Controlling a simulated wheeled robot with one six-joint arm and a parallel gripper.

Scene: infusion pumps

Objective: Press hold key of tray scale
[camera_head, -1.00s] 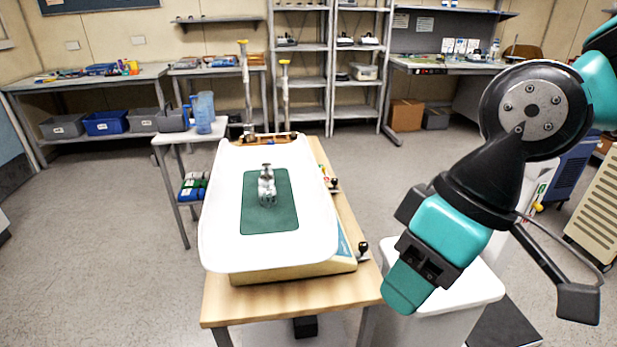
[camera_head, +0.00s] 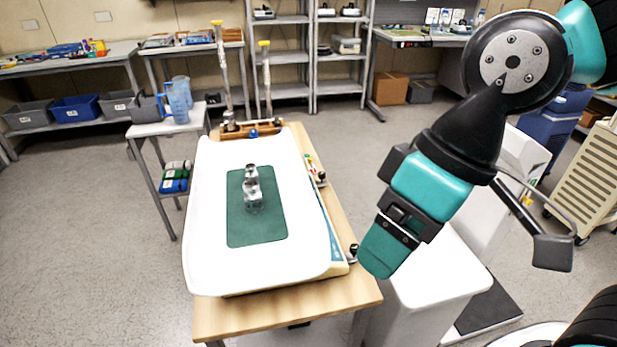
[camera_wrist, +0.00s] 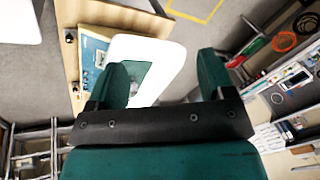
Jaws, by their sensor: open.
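The tray scale (camera_head: 205,225) has a large white tray and stands on a wooden table (camera_head: 290,303). A green mat (camera_head: 258,228) lies on the tray, with shiny metal weights (camera_head: 252,190) on it. The scale's blue panel (camera_head: 335,243) shows as a thin strip along the right side; its keys are too small to tell apart. In the wrist view the panel (camera_wrist: 92,58) appears at upper left, with a small display. My gripper (camera_head: 385,255) is right of the scale, apart from it. In the wrist view my gripper (camera_wrist: 162,80) has its fingers spread, with nothing between them.
Small dark-knobbed items (camera_head: 353,250) stand along the table's right edge. A side table (camera_head: 160,128) with blue jugs (camera_head: 178,100) is at left. Shelves and benches line the back wall. A beige slatted cabinet (camera_head: 590,180) is at right. Floor between is open.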

